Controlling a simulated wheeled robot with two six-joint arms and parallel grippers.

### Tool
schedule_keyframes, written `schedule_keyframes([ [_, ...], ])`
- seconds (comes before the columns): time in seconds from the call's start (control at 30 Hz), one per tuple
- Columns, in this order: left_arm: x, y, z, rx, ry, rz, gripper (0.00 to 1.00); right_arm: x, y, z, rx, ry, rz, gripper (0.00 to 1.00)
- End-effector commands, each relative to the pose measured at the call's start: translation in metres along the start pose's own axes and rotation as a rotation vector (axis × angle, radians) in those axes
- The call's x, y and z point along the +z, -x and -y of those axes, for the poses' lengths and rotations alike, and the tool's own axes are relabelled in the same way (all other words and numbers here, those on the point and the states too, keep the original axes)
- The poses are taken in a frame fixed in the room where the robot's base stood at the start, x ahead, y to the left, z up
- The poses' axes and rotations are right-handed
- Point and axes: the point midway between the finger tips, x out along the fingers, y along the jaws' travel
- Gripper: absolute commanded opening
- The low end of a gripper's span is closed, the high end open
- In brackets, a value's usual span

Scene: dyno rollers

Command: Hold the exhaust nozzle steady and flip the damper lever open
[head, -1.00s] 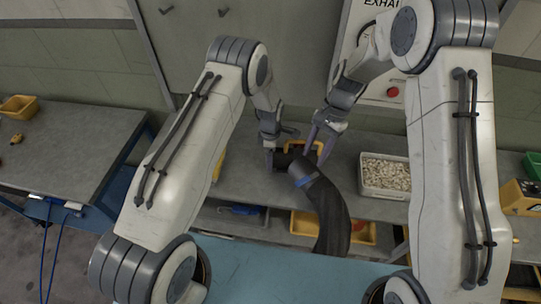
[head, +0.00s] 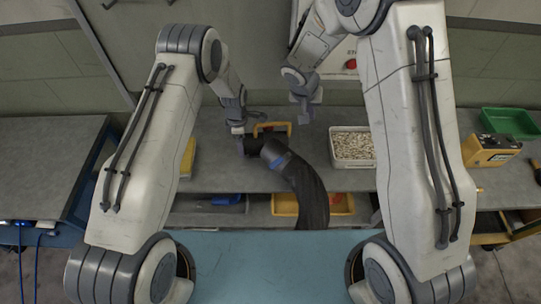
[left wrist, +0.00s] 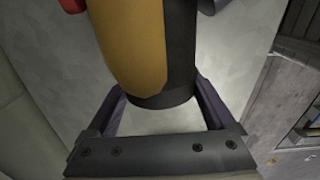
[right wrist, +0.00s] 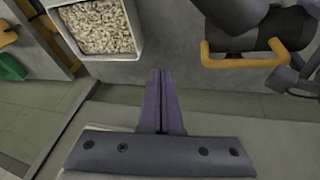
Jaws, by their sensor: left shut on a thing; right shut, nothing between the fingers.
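The dark exhaust nozzle (head: 255,146) ends a black hose with a blue band, above the grey bench. A yellow U-shaped bar (head: 272,127), apparently the damper lever, shows on the nozzle's far side; it also shows in the right wrist view (right wrist: 243,61). My left gripper (head: 241,137) is shut on the nozzle. In the left wrist view its fingers flank the dark and yellow nozzle body (left wrist: 145,45). My right gripper (head: 304,115) is shut and empty, to the right of the lever and apart from it. Its fingers meet in the right wrist view (right wrist: 162,75).
A bin of pale pellets (head: 352,146) stands right of the nozzle. A green tray (head: 510,122) and yellow box (head: 488,150) are farther right. A yellow tray (head: 340,203) is on the shelf below. A wall panel with a red button (head: 351,63) stands behind.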

Motion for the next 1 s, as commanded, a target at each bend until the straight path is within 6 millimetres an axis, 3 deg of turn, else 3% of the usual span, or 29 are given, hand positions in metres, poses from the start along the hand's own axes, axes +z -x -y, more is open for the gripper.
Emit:
schedule_keyframes([
  [0.13,0.000,0.001,0.000,0.000,0.000,0.000,0.00,-0.011,0.009,0.019,-0.074,0.151,-0.123,0.00],
  [0.27,0.000,0.001,0.000,0.000,0.000,0.000,0.00,-0.009,0.019,0.043,-0.163,0.293,-0.192,0.00],
  [0.53,0.000,0.001,0.000,0.000,0.000,0.000,0.00,0.036,0.040,0.086,-0.361,0.606,-0.203,0.00],
  [0.8,0.000,0.001,0.000,0.001,0.000,0.000,0.00,0.088,0.052,0.095,-0.464,0.823,-0.119,0.00],
  [1.0,0.000,0.001,0.000,0.001,0.000,0.000,0.00,0.100,0.054,0.095,-0.479,0.869,-0.094,0.00],
])
